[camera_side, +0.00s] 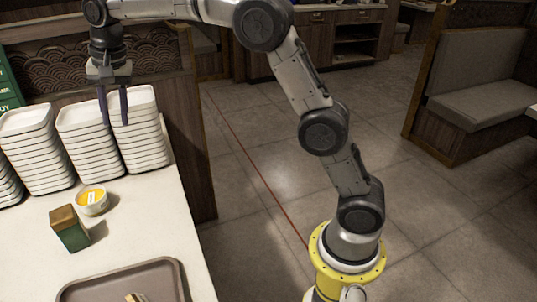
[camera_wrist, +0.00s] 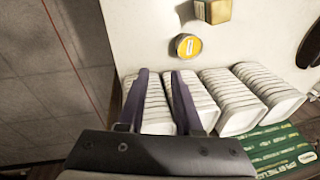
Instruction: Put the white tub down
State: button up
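The white tub (camera_side: 91,203), small and round with a yellow top, stands upright on the pale counter in front of the stacks of white dishes. In the wrist view the tub (camera_wrist: 186,46) lies beyond my fingertips, apart from them. My gripper (camera_side: 114,122) points down, with its two dark fingers apart and nothing held between them. It is by the rightmost stack in the side view. In the wrist view the gripper (camera_wrist: 158,72) has that stack showing between its fingers; whether they touch it I cannot tell.
Several stacks of white dishes (camera_side: 87,147) line the counter's back. A green block with a brown top (camera_side: 69,229) stands close to the tub. A brown tray (camera_side: 165,268) lies at the front. Bare counter (camera_side: 150,215) lies right of the tub. A green sign (camera_wrist: 280,148) shows behind the stacks.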

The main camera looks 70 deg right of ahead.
jog(key=s+d+r+n+t, duration=0.1)
jog(key=s+r+n, duration=0.15)
jog(key=s, duration=0.65)
jog(key=s+d+r+n+t, duration=0.1)
jog(key=s+d+r+n, duration=0.15)
jog(key=s, duration=0.75)
jog(key=s+f+n, duration=0.2)
jog(key=s+f, duration=0.3)
jog(key=s, duration=0.4)
jog(key=s+f+n+t, duration=0.1)
jog(key=s+f+n, duration=0.2)
jog(key=s, duration=0.5)
jog(key=shift+s+d+f, duration=0.4)
jog(key=shift+d+f, duration=0.05)
jog(key=shift+f, duration=0.45)
